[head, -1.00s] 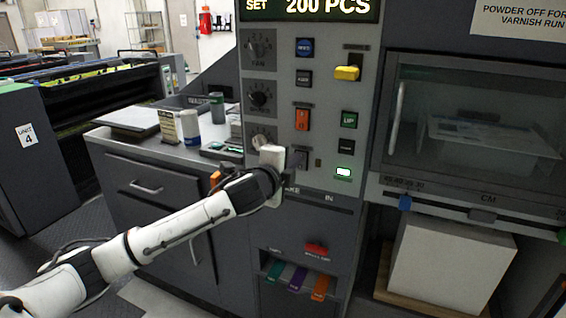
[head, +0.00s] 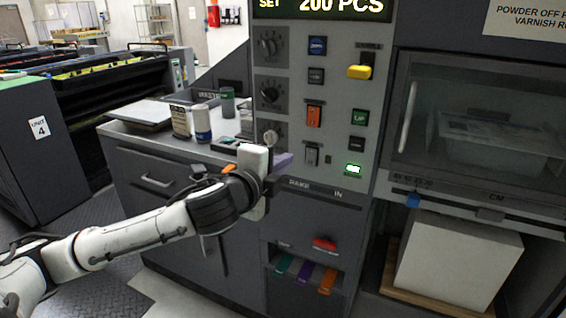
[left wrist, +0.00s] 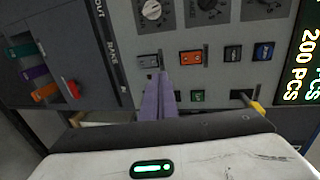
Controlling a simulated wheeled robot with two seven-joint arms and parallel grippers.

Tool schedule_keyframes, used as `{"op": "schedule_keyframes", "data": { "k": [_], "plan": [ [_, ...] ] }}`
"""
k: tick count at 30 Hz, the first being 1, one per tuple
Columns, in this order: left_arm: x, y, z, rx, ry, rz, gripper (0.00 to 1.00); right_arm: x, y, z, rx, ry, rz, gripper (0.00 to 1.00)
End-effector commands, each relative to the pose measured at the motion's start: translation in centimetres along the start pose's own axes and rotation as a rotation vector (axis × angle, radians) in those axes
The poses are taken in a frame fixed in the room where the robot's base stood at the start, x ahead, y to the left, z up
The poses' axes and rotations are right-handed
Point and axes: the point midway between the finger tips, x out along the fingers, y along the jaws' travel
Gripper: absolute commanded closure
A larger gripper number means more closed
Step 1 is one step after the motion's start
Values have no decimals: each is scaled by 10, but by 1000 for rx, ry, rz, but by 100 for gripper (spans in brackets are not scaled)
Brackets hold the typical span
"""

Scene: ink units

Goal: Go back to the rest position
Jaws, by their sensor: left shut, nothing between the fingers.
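My left gripper (head: 282,161) is in front of the grey control panel (head: 338,170), just left of and below a grey rocker switch (head: 311,154). Its purple fingers (left wrist: 160,100) are together and empty in the left wrist view, pointing at the panel near the grey switch (left wrist: 149,61). I cannot tell for sure whether the fingertips touch the panel. My right gripper is not in view.
A worktop with cans (head: 202,123) stands left of the panel. A yellow lever (head: 359,72) juts out at the upper right of the panel. A glass-fronted cabinet (head: 480,120) and a white stack (head: 455,262) are at the right. Floor (head: 105,215) shows at the left.

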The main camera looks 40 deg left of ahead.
Motion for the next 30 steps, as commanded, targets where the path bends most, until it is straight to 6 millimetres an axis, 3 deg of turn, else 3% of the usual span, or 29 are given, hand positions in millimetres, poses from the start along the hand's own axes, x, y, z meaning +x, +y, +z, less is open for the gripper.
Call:
{"op": "schedule_keyframes", "data": {
  "k": [11,14,17,23,26,30],
  "plan": [
    [0,0,0,-1,0,1,100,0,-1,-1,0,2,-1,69],
    [2,13,-4,-24,11,23,100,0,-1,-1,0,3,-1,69],
    [4,52,-16,-103,43,89,100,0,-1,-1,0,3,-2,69],
    [-13,190,-58,-425,110,325,100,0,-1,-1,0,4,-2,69],
    [-37,260,-78,-614,107,443,100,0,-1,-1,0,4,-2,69],
    [-88,351,-104,-890,55,597,100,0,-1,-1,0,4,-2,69]
  ]
}}
